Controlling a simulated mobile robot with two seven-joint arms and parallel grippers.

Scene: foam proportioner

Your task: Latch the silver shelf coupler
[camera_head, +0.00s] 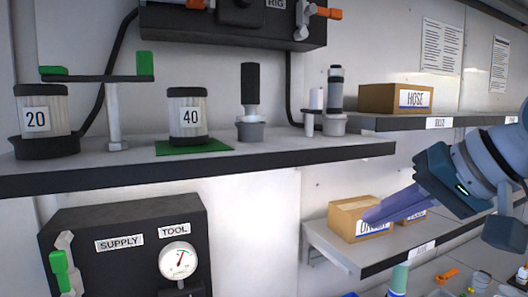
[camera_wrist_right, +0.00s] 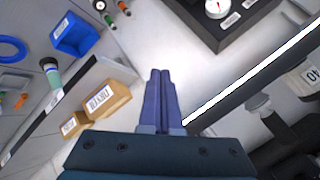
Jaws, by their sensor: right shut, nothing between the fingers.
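On the upper shelf (camera_head: 300,152) stands a silver-grey and black upright coupler (camera_head: 335,100) in a round grey base. A short pale post with a white top (camera_head: 315,106) stands just to its left. A second upright piece with a black grip (camera_head: 250,92) stands further left in a similar grey base. I cannot tell from here whether either is latched. My right gripper (camera_head: 368,217) comes in from the right, below the upper shelf and apart from the coupler. Its fingers are together and empty, also in the right wrist view (camera_wrist_right: 161,75). My left gripper is not in view.
Canisters marked 20 (camera_head: 45,122) and 40 (camera_head: 188,118) stand left on the shelf. A HOSE box (camera_head: 390,98) sits on the right shelf. In the head view, my right fingers overlap a lower cardboard box (camera_head: 345,215). A gauge panel (camera_head: 120,265) is at lower left.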

